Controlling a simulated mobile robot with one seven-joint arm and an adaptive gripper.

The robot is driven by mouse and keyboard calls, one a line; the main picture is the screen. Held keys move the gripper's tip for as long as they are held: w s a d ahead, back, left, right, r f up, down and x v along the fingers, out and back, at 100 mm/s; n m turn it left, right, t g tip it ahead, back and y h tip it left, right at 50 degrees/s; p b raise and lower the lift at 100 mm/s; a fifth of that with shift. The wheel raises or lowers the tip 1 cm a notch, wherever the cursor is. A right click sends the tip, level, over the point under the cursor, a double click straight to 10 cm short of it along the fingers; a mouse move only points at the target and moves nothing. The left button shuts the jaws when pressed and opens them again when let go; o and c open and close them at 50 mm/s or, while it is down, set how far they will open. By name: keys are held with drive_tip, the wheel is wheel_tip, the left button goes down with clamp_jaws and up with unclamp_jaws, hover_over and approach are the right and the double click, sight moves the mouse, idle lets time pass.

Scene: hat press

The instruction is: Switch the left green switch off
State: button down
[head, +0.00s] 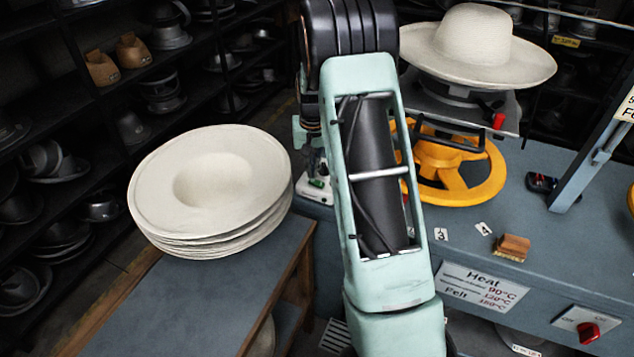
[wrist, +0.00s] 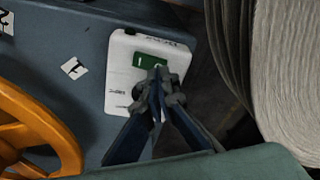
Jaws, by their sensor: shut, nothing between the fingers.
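The green switch (wrist: 146,60) is set in a white switch plate (wrist: 119,72) on the corner of the blue-grey bench, in the wrist view. A light mark shows on its left part. My gripper (wrist: 160,84) is shut and empty, with its fingertips right beside the switch and over its lower right edge. I cannot tell whether they touch it. The gripper hides part of the plate. In the head view the white plate (head: 313,192) is small, beside my arm, and the switch position is too small to read.
The yellow handwheel (head: 487,183) stands right of my arm, under a press with a pale hat (head: 474,47). A stack of pale hats (head: 210,185) lies on a bench at left, close beside the plate. A red knob (head: 588,333) is on the front panel at right.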

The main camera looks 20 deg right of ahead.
sight(313, 181)
drive_tip(key=shift+f+b, duration=0.75)
drive_tip(key=shift+f, duration=0.3)
idle(0.5)
drive_tip(key=shift+r+p, duration=2)
drive_tip(key=shift+r, duration=1.55)
